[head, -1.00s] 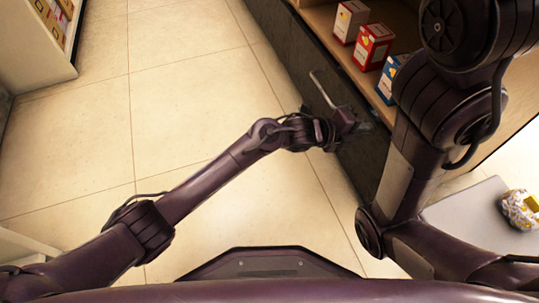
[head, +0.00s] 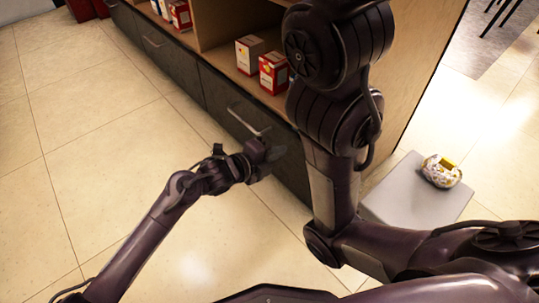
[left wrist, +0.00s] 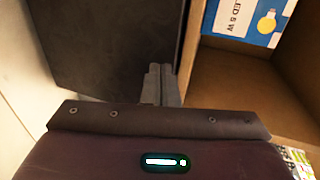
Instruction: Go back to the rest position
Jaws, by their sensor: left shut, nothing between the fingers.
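My left gripper (head: 270,153) is low in front of the dark drawer fronts in the head view, with its arm reaching in from the lower left. In the left wrist view its two grey fingers (left wrist: 160,84) are together with nothing between them. My right arm rises in front of the shelf unit at the centre right of the head view. Its gripper is out of the picture.
A wooden shelf unit (head: 415,75) with dark drawers (head: 165,52) stands close by. A patterned bag (head: 440,172) lies on a grey block (head: 412,205). Tiled floor is open at left.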

